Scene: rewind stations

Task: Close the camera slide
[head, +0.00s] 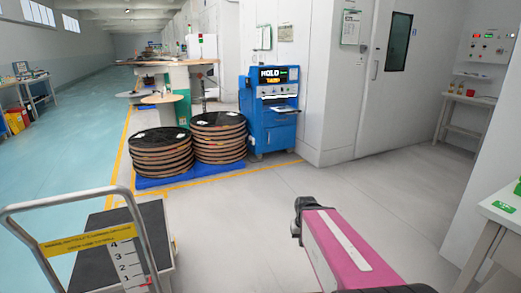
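I cannot make out a camera slide for certain in the head view. A blue machine cabinet (270,135) stands against the white wall in the middle distance. It has a lit display (273,75) with white letters and a pale ledge (283,109) sticking out at mid-height; whether that ledge slides cannot be told. My pink arm link with a dark joint at its end reaches in from the bottom edge, well short of the cabinet. My gripper's fingers do not show.
Stacked dark reels (218,140) stand on a blue pallet (160,182) left of the cabinet. A cart with a grey handle (70,199) is at the near left. A white table (497,212) is at the right edge. The grey floor (235,225) between is clear.

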